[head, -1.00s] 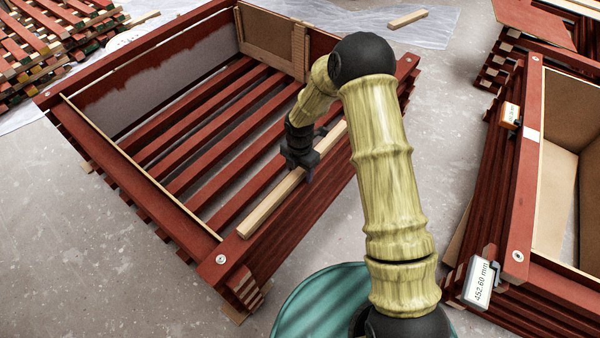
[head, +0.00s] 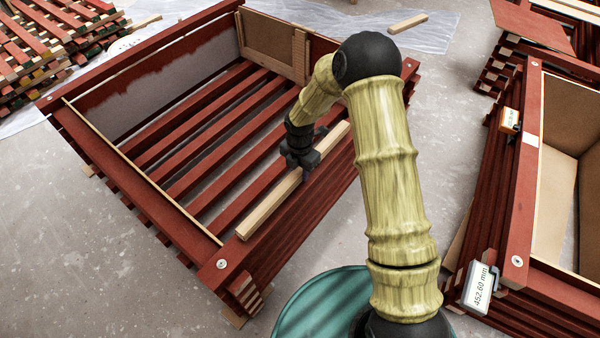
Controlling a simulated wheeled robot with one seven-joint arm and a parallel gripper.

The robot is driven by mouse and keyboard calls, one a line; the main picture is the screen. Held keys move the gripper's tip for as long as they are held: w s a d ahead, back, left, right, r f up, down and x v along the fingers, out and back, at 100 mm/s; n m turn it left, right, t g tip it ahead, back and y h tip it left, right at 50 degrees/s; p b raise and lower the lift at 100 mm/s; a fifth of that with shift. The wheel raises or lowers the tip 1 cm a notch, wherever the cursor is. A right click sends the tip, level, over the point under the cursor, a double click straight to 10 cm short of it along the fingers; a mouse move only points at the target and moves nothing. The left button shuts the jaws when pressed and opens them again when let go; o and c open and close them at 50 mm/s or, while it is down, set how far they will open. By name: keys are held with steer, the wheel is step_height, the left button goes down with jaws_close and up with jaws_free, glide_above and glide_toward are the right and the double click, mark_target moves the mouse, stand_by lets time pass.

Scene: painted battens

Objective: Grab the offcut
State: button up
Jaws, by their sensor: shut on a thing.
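A long, pale, bare-wood offcut (head: 265,210) lies lengthwise along the near right side of the red slatted crate (head: 190,232). My gripper (head: 306,172) is shut on it near its middle. The fingers point down and the dark gripper body hides a short part of the offcut. Its near end and its far end (head: 338,138) both show. I cannot tell clearly whether it touches the red wood below or is just clear of it.
Another short pale piece (head: 408,22) lies on the plastic sheet at the back. A second red crate (head: 527,140) stands at right, with a display reading 452.60 mm (head: 481,288). Red battens (head: 50,40) are stacked at far left. Grey floor (head: 70,240) is bare at left.

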mark_target(300, 169)
step_height(300, 169, up, 8)
steer(key=shift+f+p, duration=0.15)
steer(key=shift+p, duration=0.9)
